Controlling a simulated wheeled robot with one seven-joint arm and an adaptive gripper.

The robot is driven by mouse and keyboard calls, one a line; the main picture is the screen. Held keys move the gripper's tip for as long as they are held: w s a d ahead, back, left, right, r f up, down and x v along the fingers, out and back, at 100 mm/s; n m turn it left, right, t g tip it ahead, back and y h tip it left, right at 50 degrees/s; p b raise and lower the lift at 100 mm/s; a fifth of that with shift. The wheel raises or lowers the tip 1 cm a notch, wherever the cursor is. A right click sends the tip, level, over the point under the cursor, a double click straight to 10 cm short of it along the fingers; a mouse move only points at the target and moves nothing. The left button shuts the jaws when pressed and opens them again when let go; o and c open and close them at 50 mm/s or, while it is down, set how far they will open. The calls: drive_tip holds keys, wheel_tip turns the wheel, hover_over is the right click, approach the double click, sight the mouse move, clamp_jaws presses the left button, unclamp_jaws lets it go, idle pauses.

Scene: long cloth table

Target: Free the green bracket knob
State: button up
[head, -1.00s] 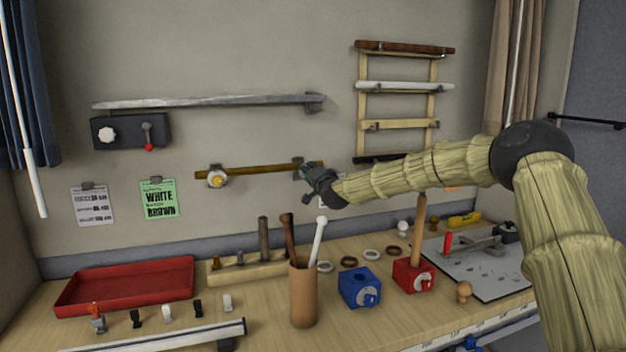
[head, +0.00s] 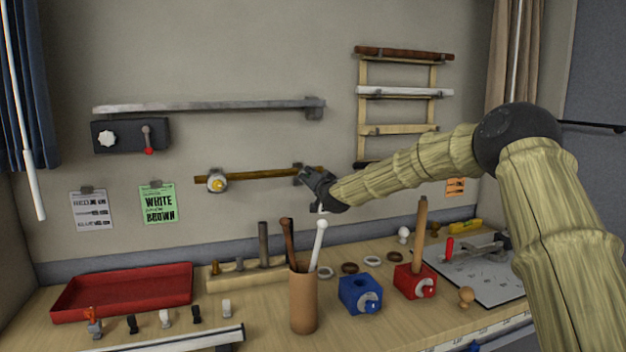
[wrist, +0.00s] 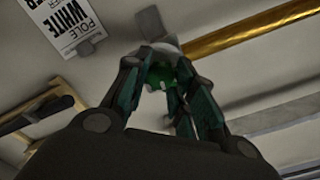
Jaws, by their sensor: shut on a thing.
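The green bracket knob (wrist: 160,76) shows in the wrist view between my fingertips, partly covered by them. My gripper (head: 306,175) is shut on it; it also shows in the wrist view (wrist: 168,84). The knob belongs to the right-hand bracket of the brass pole (head: 260,172) on the wall. In the wrist view the pole (wrist: 245,33) runs to the upper right from a pale bracket part (wrist: 168,44) just beyond the knob. In the head view my gripper hides the knob.
The pole's left bracket has a yellow knob (head: 217,182). A grey rail (head: 205,104) is above, and a rack of poles (head: 397,130) hangs to the right. Below are a brown cup with sticks (head: 303,300), a blue block (head: 358,292) and a red tray (head: 125,290).

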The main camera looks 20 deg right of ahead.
drive_tip(key=shift+a+f, duration=0.1)
drive_tip(key=shift+f, duration=0.25)
drive_tip(key=o, duration=1)
drive_tip(key=shift+a, duration=0.1)
drive_tip(key=shift+o, duration=0.2)
drive_tip(key=shift+r, duration=0.1)
drive_tip(key=shift+r, duration=0.1)
drive_tip(key=s, duration=1.2)
drive_tip(key=shift+d, duration=0.4)
